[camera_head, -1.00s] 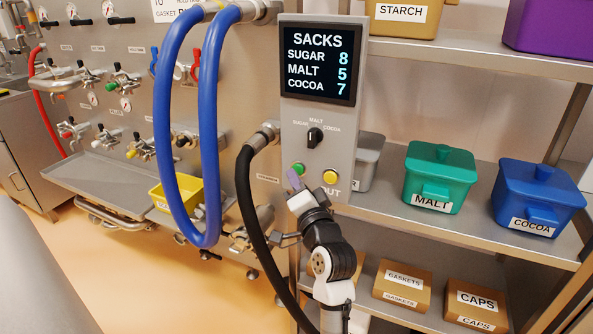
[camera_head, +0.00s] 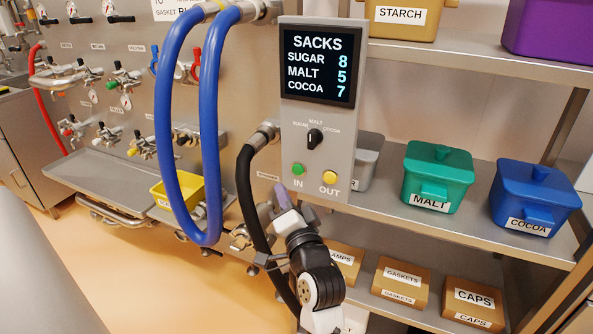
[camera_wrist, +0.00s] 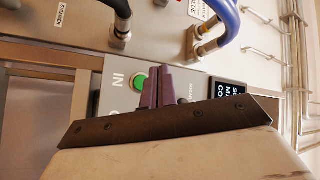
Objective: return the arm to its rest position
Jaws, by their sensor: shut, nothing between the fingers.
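My arm is bent in front of the grey control panel (camera_head: 318,180). My gripper (camera_head: 282,196) has purple fingers and is just below the panel's lower left part, under the green IN button (camera_head: 298,170). In the wrist view, the gripper (camera_wrist: 153,72) shows its fingers together with nothing held. There the green button (camera_wrist: 139,82) appears just beside the fingertips; whether they touch cannot be told from that view, but the head view shows the button clear of them.
A black hose (camera_head: 247,195) hangs close to the left of my arm. Blue hoses (camera_head: 212,130) loop further left. Shelves on the right hold a green MALT bin (camera_head: 437,180), a blue COCOA bin (camera_head: 535,196) and cardboard boxes (camera_head: 402,280). The display (camera_head: 318,66) reads sugar 8, malt 5, cocoa 7.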

